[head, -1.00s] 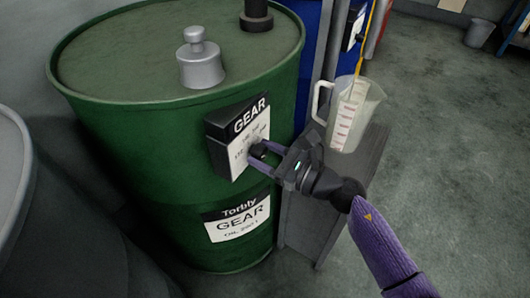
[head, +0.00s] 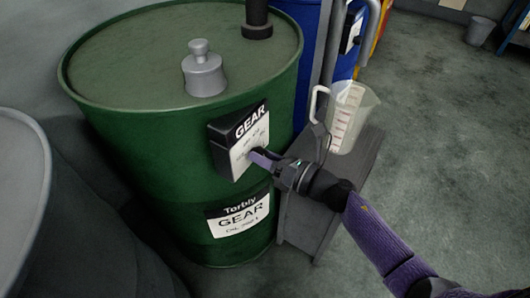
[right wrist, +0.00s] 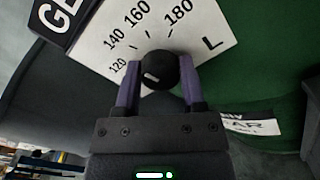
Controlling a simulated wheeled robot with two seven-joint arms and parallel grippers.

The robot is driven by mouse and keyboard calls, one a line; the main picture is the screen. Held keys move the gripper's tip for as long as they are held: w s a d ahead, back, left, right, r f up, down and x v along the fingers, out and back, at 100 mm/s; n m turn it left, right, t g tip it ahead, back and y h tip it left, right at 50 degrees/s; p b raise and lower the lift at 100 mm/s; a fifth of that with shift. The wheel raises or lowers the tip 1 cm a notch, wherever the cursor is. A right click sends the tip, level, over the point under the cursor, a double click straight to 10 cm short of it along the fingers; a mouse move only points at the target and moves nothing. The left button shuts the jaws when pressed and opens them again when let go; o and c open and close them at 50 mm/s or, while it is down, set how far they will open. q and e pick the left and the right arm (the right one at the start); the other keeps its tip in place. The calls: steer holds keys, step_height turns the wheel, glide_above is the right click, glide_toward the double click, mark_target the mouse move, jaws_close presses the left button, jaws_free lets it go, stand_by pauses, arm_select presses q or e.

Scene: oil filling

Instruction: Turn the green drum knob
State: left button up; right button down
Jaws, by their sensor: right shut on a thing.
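The green drum (head: 165,135) stands upright at the left of the head view. A box with a white "GEAR" dial face (head: 238,138) is on its side. The black round knob (right wrist: 158,72) sits at the middle of the dial in the right wrist view, with a light mark on its face. My right gripper (head: 255,158) reaches the dial from the right, and its two purple fingers (right wrist: 158,80) are shut on the knob, one on each side. In the head view the fingers hide most of the knob. My left gripper is not in view.
A clear measuring jug (head: 350,118) stands on a grey stand (head: 330,190) right of the drum, close to my right wrist. A blue drum (head: 305,25) is behind. A grey drum (head: 20,190) is at the left edge.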

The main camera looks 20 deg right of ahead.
steer(key=m+p, duration=0.4)
steer(key=m, duration=1)
steer(key=shift+f+m, duration=0.1)
steer(key=shift+m, duration=0.2)
stand_by(0.3)
steer(key=shift+c, duration=2)
jaws_free()
steer(key=shift+o, duration=1.1)
steer(key=p+v, duration=0.2)
steer(key=v, duration=0.8)
steer(key=shift+p, duration=0.4)
